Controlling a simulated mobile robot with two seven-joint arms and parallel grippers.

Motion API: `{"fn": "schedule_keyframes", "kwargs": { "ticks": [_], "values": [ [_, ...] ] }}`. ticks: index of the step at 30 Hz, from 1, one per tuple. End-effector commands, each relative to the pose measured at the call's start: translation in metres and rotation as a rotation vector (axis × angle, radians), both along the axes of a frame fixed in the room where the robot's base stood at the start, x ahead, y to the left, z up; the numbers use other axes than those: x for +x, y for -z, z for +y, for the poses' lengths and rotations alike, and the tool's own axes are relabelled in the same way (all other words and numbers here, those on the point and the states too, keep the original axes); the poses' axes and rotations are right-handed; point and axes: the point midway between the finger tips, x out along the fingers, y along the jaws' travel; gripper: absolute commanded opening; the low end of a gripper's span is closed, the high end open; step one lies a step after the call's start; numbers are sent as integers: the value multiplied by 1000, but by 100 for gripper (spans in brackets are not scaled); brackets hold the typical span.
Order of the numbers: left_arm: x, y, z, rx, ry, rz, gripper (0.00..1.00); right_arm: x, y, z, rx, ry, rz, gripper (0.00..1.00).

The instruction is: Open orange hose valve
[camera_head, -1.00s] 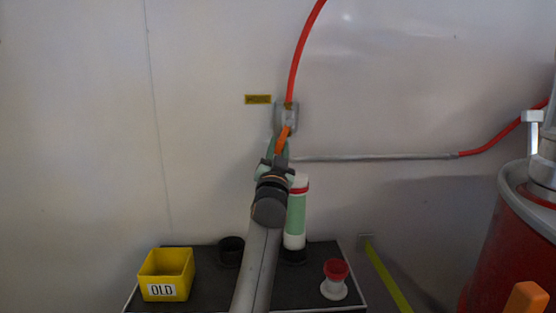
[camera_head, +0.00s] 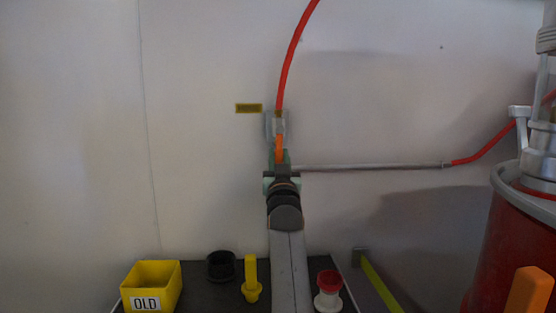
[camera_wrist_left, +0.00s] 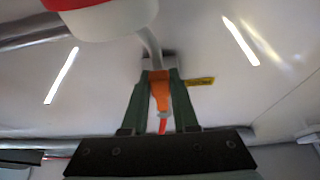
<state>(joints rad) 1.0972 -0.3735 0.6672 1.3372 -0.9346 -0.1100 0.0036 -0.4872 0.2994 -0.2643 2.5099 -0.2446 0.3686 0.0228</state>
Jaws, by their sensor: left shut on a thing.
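The orange hose valve handle (camera_head: 279,148) sits on a grey wall fitting (camera_head: 276,124), below a red hose (camera_head: 290,60). It hangs roughly straight down. My left gripper (camera_head: 279,160) is at the handle, its arm rising from below and partly hiding it. In the left wrist view, the green fingers (camera_wrist_left: 159,82) stand on both sides of the orange handle (camera_wrist_left: 160,95) and are shut on it. The lower end of the handle is hidden by the gripper in the head view. My right gripper is not in view.
A grey pipe (camera_head: 370,166) runs right from the fitting. Below stand a yellow OLD bin (camera_head: 152,284), a black cup (camera_head: 221,266), a yellow part (camera_head: 251,280) and a red-white part (camera_head: 328,288). A red drum (camera_head: 500,245) is at right. A red-white object (camera_wrist_left: 105,15) shows in the wrist view.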

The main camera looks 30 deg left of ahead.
Motion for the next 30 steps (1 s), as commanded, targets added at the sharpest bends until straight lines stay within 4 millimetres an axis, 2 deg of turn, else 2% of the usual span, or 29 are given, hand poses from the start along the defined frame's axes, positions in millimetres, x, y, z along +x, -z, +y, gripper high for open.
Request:
{"fn": "schedule_keyframes", "kwargs": {
  "ticks": [9,10,18,30],
  "values": [
    [0,0,-1,0,1,1,0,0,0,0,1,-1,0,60],
    [0,-1,-1,0,1,1,30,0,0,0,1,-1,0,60],
    [0,0,0,-1,0,1,57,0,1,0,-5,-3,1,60],
    [0,1,2,-1,0,1,57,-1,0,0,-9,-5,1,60]
  ]
}}
